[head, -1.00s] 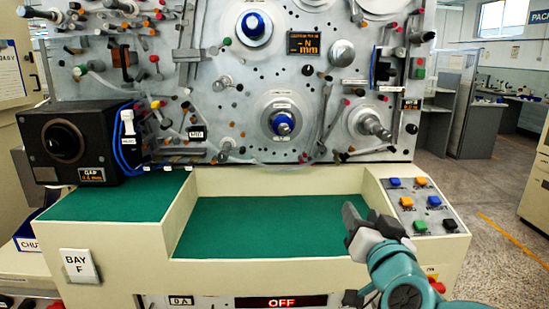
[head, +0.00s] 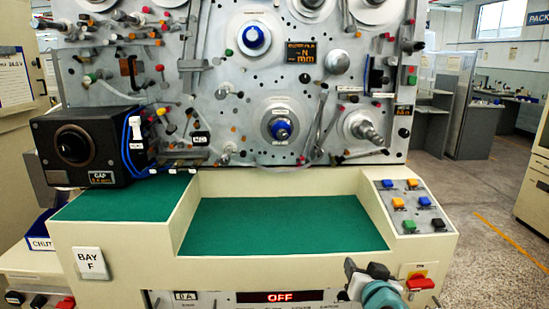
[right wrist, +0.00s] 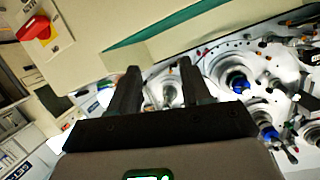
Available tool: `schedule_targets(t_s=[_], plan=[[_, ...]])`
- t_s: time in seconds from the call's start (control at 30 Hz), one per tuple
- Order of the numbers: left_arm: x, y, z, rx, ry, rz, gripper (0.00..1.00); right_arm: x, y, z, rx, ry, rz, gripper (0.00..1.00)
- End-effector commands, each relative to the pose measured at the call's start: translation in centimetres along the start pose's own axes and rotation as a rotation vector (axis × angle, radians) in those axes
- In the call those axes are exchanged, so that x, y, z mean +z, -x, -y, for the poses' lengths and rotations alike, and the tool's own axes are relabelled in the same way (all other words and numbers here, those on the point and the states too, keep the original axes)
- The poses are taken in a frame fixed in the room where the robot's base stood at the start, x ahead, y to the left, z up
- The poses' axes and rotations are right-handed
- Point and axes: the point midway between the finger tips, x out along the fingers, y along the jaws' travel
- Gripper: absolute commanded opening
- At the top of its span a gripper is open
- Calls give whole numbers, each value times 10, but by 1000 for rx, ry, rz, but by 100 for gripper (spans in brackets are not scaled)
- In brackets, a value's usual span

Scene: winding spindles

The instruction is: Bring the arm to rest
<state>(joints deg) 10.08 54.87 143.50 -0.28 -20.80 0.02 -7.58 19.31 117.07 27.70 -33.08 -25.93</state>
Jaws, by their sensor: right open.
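My right gripper (head: 366,273) is low at the front of the winding machine in the head view, below the green recessed tray and left of the red switch. Its arm comes in from the bottom edge. In the right wrist view its two dark fingers (right wrist: 153,88) stand apart with nothing between them. My left gripper is not in view. The winding machine's panel (head: 230,110) carries spindles, including a blue-capped lower spindle (head: 281,129) and a blue-capped upper spindle (head: 255,38).
The green tray (head: 285,222) is empty. A button panel (head: 411,207) is at its right. A red switch (head: 420,283) sits on the front face, close to my right gripper. A black gauge box (head: 80,150) stands on the left ledge. Open floor (head: 490,200) lies to the right.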

Motion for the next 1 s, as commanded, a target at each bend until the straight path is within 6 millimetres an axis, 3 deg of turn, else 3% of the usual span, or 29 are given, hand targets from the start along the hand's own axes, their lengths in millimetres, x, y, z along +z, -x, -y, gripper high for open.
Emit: schedule_targets(t_s=[0.17,0.27,0.4,0.5,0.6,0.7,0.8,1.0], plan=[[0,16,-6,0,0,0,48,93,-11,-27,34,48,220,48],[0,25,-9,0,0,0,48,170,-1,-44,42,63,403,48],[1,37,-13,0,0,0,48,279,45,-61,28,49,689,48],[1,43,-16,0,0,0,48,344,95,-63,3,17,889,48],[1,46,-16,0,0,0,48,388,146,-58,-27,-22,1058,48],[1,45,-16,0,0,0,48,412,184,-49,-60,-51,1178,48],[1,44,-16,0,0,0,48,417,208,-42,-74,-90,1248,48],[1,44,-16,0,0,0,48,417,208,-41,-47,-132,1256,48]])
